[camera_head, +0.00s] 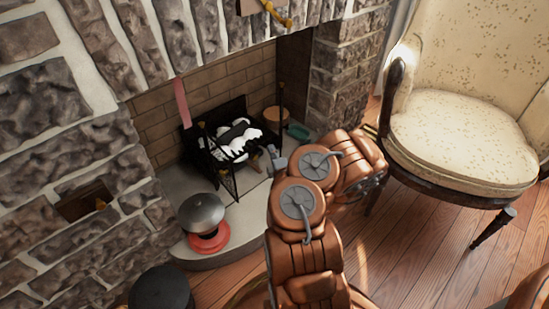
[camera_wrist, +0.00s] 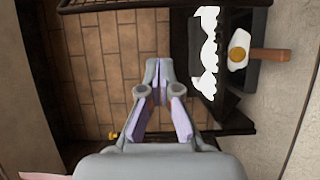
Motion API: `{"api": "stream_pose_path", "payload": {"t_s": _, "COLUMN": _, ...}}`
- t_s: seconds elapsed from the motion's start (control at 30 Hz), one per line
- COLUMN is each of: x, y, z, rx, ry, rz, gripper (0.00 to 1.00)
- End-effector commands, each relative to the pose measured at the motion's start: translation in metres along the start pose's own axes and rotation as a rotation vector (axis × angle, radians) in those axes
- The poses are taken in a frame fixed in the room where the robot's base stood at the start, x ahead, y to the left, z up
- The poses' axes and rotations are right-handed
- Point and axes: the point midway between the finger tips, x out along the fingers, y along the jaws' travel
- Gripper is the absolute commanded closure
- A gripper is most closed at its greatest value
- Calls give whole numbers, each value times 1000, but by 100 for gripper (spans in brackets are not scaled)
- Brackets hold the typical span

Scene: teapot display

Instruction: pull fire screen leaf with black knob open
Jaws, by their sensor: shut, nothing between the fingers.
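The fire screen shows in the head view as a thin dark leaf (camera_head: 224,176) standing at the left front of the hearth, in front of the log grate. Another thin dark upright (camera_head: 281,95) stands at the right of the opening; I cannot tell whether it belongs to a second leaf. I cannot make out a black knob. A dark mesh-like edge (camera_wrist: 112,4) crosses the top of the wrist view, and a small brass-coloured knob (camera_wrist: 113,135) shows at lower left. My gripper (camera_wrist: 158,72) is shut and empty; in the head view it (camera_head: 278,160) is right of the leaf, apparently apart from it.
The black grate with white logs (camera_head: 238,138) sits inside the brick fireplace. A grey-domed red object (camera_head: 208,243) stands on the hearth at left. A cream armchair (camera_head: 452,135) stands at right. Wooden floor (camera_head: 425,258) is open in front of it.

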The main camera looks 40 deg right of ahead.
Motion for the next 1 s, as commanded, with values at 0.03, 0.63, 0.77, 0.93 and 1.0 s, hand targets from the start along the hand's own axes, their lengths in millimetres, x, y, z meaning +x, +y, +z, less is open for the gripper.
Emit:
{"api": "stream_pose_path", "payload": {"t_s": 0.03, "x": 7, "y": -2, "z": -2, "rx": -2, "ry": 4, "rz": 4, "gripper": 100}}
{"api": "stream_pose_path", "payload": {"t_s": 0.63, "x": 59, "y": 0, "z": 1, "rx": 0, "ry": -1, "rz": 2, "gripper": 100}}
{"api": "stream_pose_path", "payload": {"t_s": 0.77, "x": 56, "y": 0, "z": 9, "rx": 2, "ry": -3, "rz": 1, "gripper": 100}}
{"api": "stream_pose_path", "payload": {"t_s": 0.93, "x": 52, "y": 0, "z": 19, "rx": 1, "ry": -1, "rz": 1, "gripper": 100}}
{"api": "stream_pose_path", "payload": {"t_s": 1.0, "x": 50, "y": -1, "z": 23, "rx": 1, "ry": 0, "rz": 2, "gripper": 100}}
